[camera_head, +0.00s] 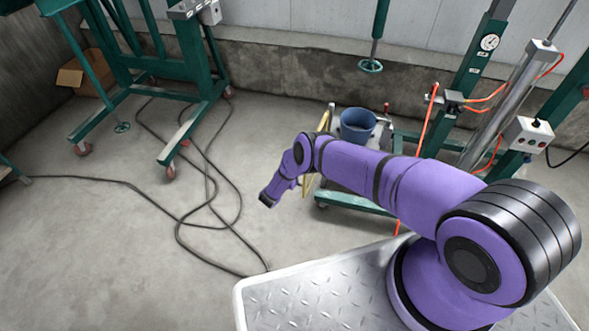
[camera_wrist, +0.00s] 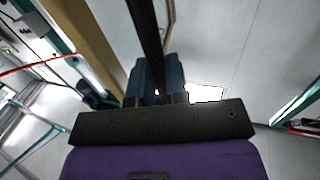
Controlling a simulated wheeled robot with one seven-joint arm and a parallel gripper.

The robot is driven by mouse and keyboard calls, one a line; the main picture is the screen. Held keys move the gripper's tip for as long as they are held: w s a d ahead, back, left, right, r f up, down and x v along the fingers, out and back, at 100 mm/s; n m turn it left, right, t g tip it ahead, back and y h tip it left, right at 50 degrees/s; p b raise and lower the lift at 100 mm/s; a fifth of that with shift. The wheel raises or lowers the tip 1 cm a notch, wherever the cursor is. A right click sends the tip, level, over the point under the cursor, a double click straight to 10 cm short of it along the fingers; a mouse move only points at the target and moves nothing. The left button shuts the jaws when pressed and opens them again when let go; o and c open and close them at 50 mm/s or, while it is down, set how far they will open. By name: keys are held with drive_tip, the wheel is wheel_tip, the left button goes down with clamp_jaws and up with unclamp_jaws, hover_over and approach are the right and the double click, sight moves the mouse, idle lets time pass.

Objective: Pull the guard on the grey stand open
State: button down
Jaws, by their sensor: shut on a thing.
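The guard (camera_head: 325,121) shows in the head view as a thin yellow frame left of a blue bucket, partly hidden behind my arm. In the wrist view a yellow-tan bar (camera_wrist: 83,40), likely part of its frame, runs down from the upper left. My gripper (camera_wrist: 156,88) is shut on a black bar (camera_wrist: 147,35), apparently the guard's handle, which runs up between the dark fingers. In the head view the fingers are hidden by my wrist. I cannot make out the grey stand clearly behind my arm.
The blue bucket (camera_head: 357,125) stands behind my forearm on a green frame (camera_head: 350,202). A green press with a gauge (camera_head: 489,42) and red hoses is at the right. A green wheeled frame (camera_head: 190,80) is at the left. Black cables (camera_head: 180,222) lie on the otherwise open floor.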

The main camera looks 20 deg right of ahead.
drive_tip(key=shift+w+d, duration=0.1)
drive_tip(key=c, duration=1.1)
unclamp_jaws()
drive_tip(key=shift+c, duration=0.2)
drive_tip(key=v, duration=1)
drive_tip(key=shift+s+a, duration=0.25)
drive_tip(key=shift+a, duration=0.05)
